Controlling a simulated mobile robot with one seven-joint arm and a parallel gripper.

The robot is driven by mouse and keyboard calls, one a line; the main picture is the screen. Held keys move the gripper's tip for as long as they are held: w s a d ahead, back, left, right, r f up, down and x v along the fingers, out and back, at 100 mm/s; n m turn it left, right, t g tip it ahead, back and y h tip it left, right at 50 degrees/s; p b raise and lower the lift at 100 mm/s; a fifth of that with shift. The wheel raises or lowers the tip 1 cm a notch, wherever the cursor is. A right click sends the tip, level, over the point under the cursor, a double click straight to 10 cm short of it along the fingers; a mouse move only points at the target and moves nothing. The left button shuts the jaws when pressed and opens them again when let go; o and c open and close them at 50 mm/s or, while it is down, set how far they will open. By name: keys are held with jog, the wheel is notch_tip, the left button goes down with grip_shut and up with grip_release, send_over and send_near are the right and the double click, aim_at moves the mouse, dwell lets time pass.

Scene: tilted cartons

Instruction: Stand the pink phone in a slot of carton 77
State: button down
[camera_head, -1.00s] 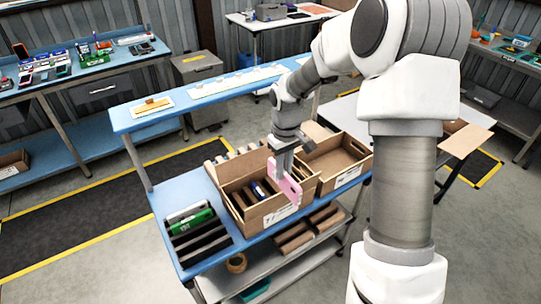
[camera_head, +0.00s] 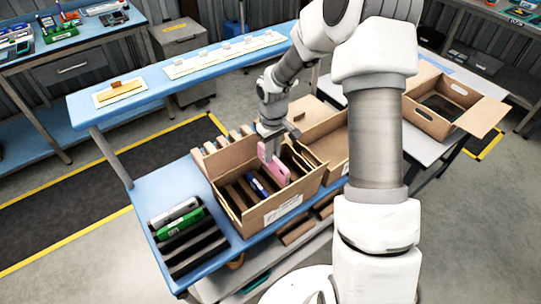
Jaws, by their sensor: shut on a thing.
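My gripper (camera_head: 270,146) is shut on the pink phone (camera_head: 274,165). It holds the phone upright on edge, over the right part of an open brown carton (camera_head: 248,222) with dark slot dividers. The phone's lower edge seems to be at or below the carton's rim, but I cannot tell whether it is inside a slot. A blue item (camera_head: 257,184) stands in a slot to the left of the phone. The carton's white label (camera_head: 283,209) is too small to read, so I cannot confirm the number 77.
A second open carton (camera_head: 325,142) stands just right, partly behind my arm. A dark slotted rack (camera_head: 197,252) with a green item (camera_head: 182,222) lies left on the blue bench. Another open carton (camera_head: 440,105) is on the right table. A raised blue shelf (camera_head: 150,85) runs behind.

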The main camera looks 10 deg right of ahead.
jog(key=shift+f+b, duration=3.6)
jog(key=shift+f, duration=1.85)
jog(key=shift+f+b, duration=0.3)
jog(key=c, duration=0.8)
grip_release()
jog(key=shift+o, duration=0.2)
notch_tip(320, 180, up, 18)
jog(key=shift+f+p, duration=0.25)
jog(key=shift+p, duration=0.2)
notch_tip(320, 180, up, 7)
jog(key=p, duration=0.5)
jog(key=shift+p, duration=0.3)
